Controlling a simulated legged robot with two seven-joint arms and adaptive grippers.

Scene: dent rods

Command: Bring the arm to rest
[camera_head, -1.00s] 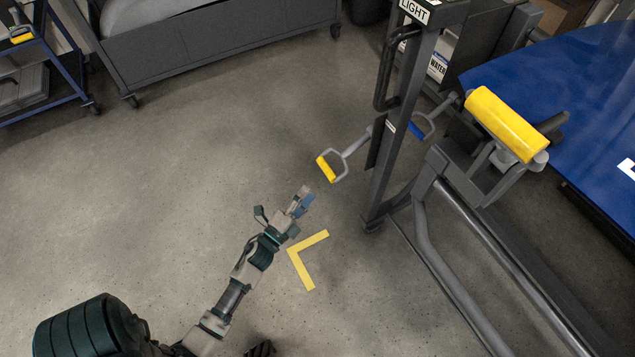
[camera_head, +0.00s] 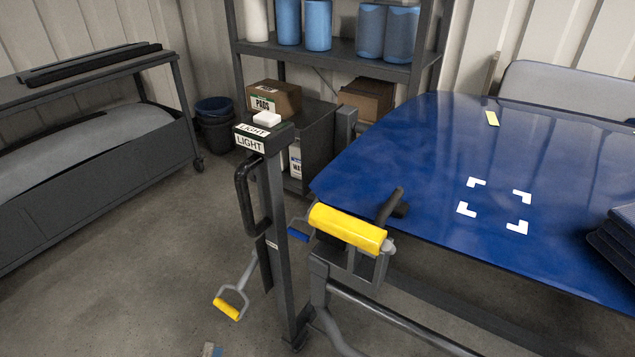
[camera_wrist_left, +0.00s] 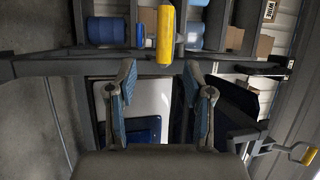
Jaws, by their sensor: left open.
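My left gripper (camera_wrist_left: 158,75) is open in the left wrist view, its two blue-padded fingers apart with nothing held between them. In the head view only a small tip of it (camera_head: 212,349) shows at the bottom edge; the rest of that arm is out of frame. A rod with a yellow handle (camera_head: 228,309) hangs on the dark stand (camera_head: 275,225), above and slightly right of that tip and apart from it. A rod with a blue handle (camera_head: 298,237) is partly hidden behind the stand's post. My right gripper is in neither view.
A thick yellow padded bar (camera_head: 347,228) tops the frame beside the stand. A blue panel (camera_head: 420,160) with white corner marks lies to the right. A shelf (camera_head: 345,52) with blue containers stands behind, and a grey cart (camera_head: 95,190) at left. Bare floor lies between cart and stand.

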